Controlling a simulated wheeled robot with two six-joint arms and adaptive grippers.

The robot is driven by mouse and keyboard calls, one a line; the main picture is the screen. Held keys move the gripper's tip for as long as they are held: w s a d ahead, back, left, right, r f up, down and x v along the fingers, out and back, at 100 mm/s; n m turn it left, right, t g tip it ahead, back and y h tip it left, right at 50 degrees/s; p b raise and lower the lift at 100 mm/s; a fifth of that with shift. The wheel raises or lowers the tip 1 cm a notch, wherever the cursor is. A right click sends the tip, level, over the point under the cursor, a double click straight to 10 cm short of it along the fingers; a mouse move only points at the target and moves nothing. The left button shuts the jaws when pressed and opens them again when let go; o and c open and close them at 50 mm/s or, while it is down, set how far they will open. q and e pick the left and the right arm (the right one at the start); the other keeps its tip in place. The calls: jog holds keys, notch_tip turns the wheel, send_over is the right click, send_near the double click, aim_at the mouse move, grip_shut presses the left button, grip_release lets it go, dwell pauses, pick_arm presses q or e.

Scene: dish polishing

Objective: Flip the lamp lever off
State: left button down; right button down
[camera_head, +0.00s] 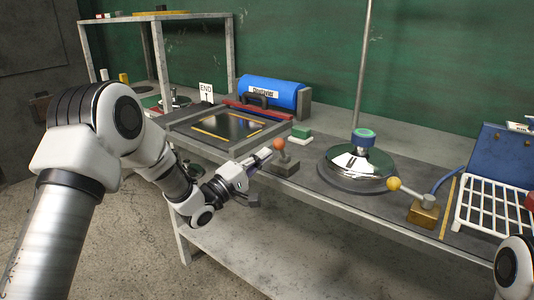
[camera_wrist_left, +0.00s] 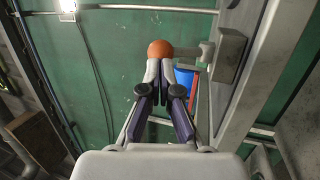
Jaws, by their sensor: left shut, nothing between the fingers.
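A lever with an orange ball knob (camera_head: 279,144) stands on a small grey block (camera_head: 286,166) at the bench's front edge. My left gripper (camera_head: 264,157) is shut and empty, with its fingertips right beside this knob. In the left wrist view the orange knob (camera_wrist_left: 160,49) is just beyond the shut fingertips (camera_wrist_left: 158,70); I cannot tell whether they touch. Its short arm runs right to the grey block (camera_wrist_left: 229,54). A second lever with a yellow ball knob (camera_head: 394,184) stands on a brass block (camera_head: 424,214) further right. No label marks either as the lamp lever.
A shiny metal dome (camera_head: 356,167) with a green-topped knob sits between the levers. A framed dark panel (camera_head: 230,126) lies left, with a blue roll (camera_head: 270,92) behind. A white rack (camera_head: 492,212) is right. A bright light (camera_wrist_left: 67,8) shows in the left wrist view.

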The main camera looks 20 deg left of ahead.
pick_arm(q)
jog(key=shift+x, duration=0.8)
jog(key=shift+r, duration=0.1)
jog(key=shift+w+r+g+y+p, duration=0.3)
jog(key=shift+r+g+p, duration=0.2)
jog(key=shift+p, duration=1.2)
jog(key=w+r+g+y+p, duration=0.1)
jog(key=g+p, duration=0.1)
jog(key=p, duration=0.5)
jog(key=w+d+r+n+g+y+p, duration=0.1)
jog(key=w+g+p, duration=0.1)
jog(key=p, duration=0.5)
jog(key=w+r+g+y+p, duration=0.1)
jog(key=g+p, duration=0.1)
jog(key=p, duration=0.6)
jog(key=shift+w+d+r+g+y, duration=0.2)
jog(key=shift+d+r+g+y, duration=0.1)
jog(key=shift+d+r+y, duration=0.1)
jog(key=shift+w+d+f+n+p, duration=0.15)
jog(key=shift+w+f+n+p, duration=0.3)
jog(key=shift+p, duration=0.7)
jog(key=shift+w, duration=0.2)
jog(key=shift+m, duration=0.25)
